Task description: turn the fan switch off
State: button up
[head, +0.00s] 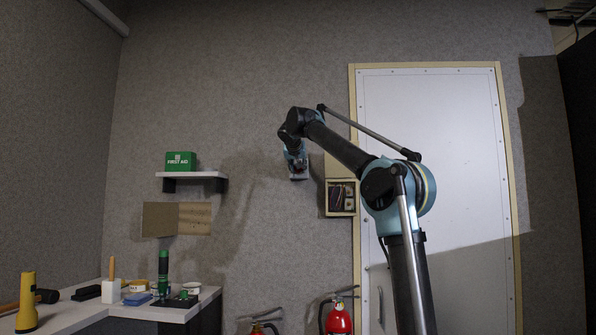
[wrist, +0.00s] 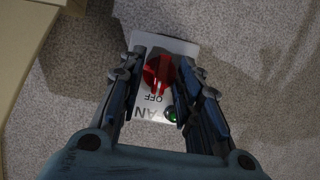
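The fan switch is a red rotary knob (wrist: 158,73) on a white wall plate (wrist: 150,112). The plate carries the words "OFF" and "FAN", upside down in the wrist view, with FAN partly hidden. The knob's grip runs roughly up and down the picture; which mark it points at is unclear. A small green lamp (wrist: 172,116) on the plate looks lit. My gripper (wrist: 160,78) is open, its fingers on either side of the knob; contact is unclear. In the head view my gripper (head: 296,163) is at the wall, and the plate (head: 299,177) shows just below it.
An open box with dark contents (head: 341,197) is on the wall right of my gripper, beside a white door (head: 435,150). A shelf (head: 192,175) with a first aid box (head: 181,161) is to the left. Fire extinguishers (head: 339,319) stand below.

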jog(key=shift+s, duration=0.15)
jog(key=v, duration=1.1)
jog(key=shift+s, duration=0.25)
jog(key=s+d+f+g+h, duration=0.15)
jog(key=s+d+f, duration=0.25)
jog(key=d+f, duration=0.5)
jog(key=s+d+f+m+g, duration=0.15)
jog(key=s+d+f, duration=0.4)
jog(key=f, duration=0.65)
jog(key=s+d+f+n+g+h, duration=0.1)
jog(key=s+d+f+g, duration=0.25)
jog(key=d+f, duration=0.55)
jog(key=s+d+f+g+y, duration=0.1)
jog(key=s+f, duration=0.8)
jog(key=f, duration=0.5)
jog(key=s+d+f+g+y, duration=0.1)
jog(key=s+d+f+g, duration=0.1)
jog(key=s+f, duration=0.8)
jog(key=s+d+f+g+y, duration=0.1)
jog(key=s+f, duration=0.9)
jog(key=f, duration=0.8)
jog(key=shift+d+f+n+g, duration=0.15)
jog(key=shift+f+n+g, duration=0.2)
jog(key=shift+f+n, duration=0.1)
jog(key=shift+w, duration=0.1)
